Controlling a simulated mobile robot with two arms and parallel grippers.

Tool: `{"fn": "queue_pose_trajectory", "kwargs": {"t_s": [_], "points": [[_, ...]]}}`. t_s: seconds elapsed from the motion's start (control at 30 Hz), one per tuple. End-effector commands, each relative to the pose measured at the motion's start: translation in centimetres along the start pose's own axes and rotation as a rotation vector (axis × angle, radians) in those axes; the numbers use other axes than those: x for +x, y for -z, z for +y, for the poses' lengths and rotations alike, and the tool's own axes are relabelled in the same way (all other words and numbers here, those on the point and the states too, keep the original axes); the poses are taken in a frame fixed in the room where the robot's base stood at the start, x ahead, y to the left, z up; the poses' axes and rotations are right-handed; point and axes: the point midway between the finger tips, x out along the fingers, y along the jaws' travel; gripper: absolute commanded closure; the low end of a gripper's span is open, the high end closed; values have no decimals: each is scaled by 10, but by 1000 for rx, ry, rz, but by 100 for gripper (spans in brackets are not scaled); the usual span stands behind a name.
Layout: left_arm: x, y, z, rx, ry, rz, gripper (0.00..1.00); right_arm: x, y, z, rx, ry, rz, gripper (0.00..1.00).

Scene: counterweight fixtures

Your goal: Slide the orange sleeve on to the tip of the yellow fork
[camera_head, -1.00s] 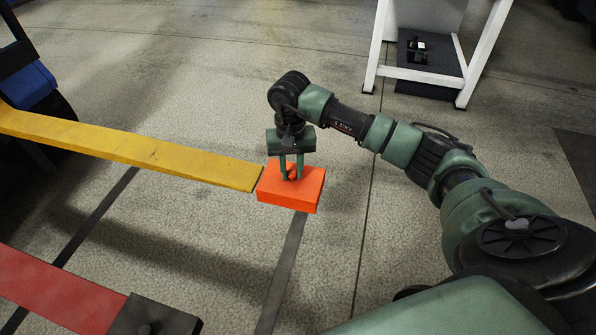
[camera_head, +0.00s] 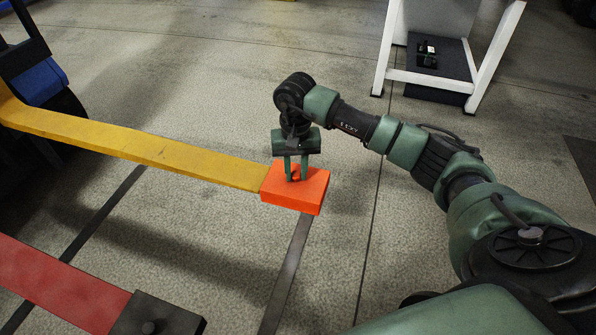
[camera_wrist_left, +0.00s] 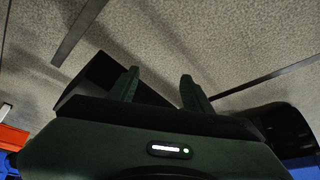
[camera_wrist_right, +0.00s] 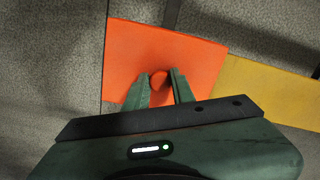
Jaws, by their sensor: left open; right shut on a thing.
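The orange sleeve (camera_head: 312,188) is a flat block with a small round knob on top. My right gripper (camera_head: 296,178) is shut on this knob and holds the sleeve level at the tip of the yellow fork (camera_head: 165,152). In the right wrist view, the sleeve (camera_wrist_right: 130,55) meets the yellow fork (camera_wrist_right: 265,90) along its right edge. I see no clear gap; whether the tip is inside the sleeve is hard to tell. My left gripper (camera_wrist_left: 159,84) is open and empty in the left wrist view, and out of the head view.
A red fork (camera_head: 60,284) with a dark block (camera_head: 158,316) on its end runs along the lower left. A white-framed stand (camera_head: 440,80) is at the upper right. A blue-and-black object (camera_head: 40,85) is at the left edge. Floor around the sleeve is clear.

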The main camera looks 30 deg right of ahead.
Motion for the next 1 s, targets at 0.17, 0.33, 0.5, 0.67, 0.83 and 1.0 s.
{"fn": "queue_pose_trajectory", "kwargs": {"t_s": [0.17, 0.33, 0.5, 0.67, 0.83, 1.0], "points": [[3, 5, 2, 2, -3, 27, 50, 0, 2, -5, 1, 0, 0, 100], [4, 7, 3, 4, -5, 47, 50, 0, 4, -10, 0, 0, 1, 100], [7, 10, 5, 9, -9, 67, 50, 0, 6, -14, 0, 0, 1, 100], [8, 11, 5, 12, -10, 84, 50, 0, 8, -18, 1, 0, 1, 100], [9, 12, 6, 11, -12, 102, 50, 0, 9, -22, 0, 0, 0, 100], [10, 14, 7, 12, -14, 123, 50, 0, 11, -26, 0, 0, 0, 100]]}}
